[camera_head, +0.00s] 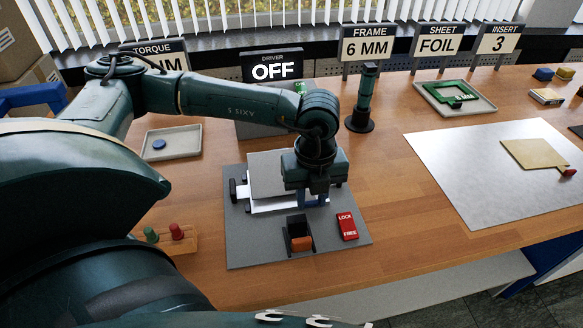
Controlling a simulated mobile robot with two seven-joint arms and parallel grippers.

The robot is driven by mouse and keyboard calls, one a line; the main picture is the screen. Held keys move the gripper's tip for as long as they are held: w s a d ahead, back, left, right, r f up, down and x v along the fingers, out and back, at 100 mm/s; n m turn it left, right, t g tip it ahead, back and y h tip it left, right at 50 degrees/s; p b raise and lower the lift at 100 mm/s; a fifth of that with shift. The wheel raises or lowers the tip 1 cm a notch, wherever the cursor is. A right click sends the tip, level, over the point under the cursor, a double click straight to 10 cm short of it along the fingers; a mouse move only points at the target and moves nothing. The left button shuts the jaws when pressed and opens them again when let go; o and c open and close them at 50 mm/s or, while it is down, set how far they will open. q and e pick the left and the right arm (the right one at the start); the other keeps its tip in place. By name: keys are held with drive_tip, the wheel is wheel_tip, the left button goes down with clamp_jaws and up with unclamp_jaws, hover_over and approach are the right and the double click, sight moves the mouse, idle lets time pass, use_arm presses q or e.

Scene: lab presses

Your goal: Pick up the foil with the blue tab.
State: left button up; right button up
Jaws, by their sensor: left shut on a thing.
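My left gripper (314,197) points straight down over the grey press fixture (250,250) and is shut on a blue piece that looks like the blue tab (313,203). A bright, pale sheet (270,207), seemingly the foil, shows beside and under the gripper. The gripper and wrist hide part of it, so I cannot tell whether it touches the fixture. Another sheet, tan with a red tab (567,172), lies on the large silvery mat (470,190) at the right. My right gripper is not in view.
A red LOCK/FREE block (347,226) and a dark block with an orange part (300,240) sit at the fixture's front. A dark green driver (365,95) stands behind. A tray with a green frame (452,97) is at the back right.

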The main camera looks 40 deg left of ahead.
use_arm(q)
wheel_tip(320, 180, up, 11)
drive_tip(key=s+d+g+h+b, duration=0.1)
drive_tip(key=g+h, duration=0.1)
drive_tip(key=shift+s+d, duration=0.15)
drive_tip(key=shift+d, duration=0.2)
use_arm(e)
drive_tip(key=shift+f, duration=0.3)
use_arm(q)
drive_tip(key=shift+r, duration=0.1)
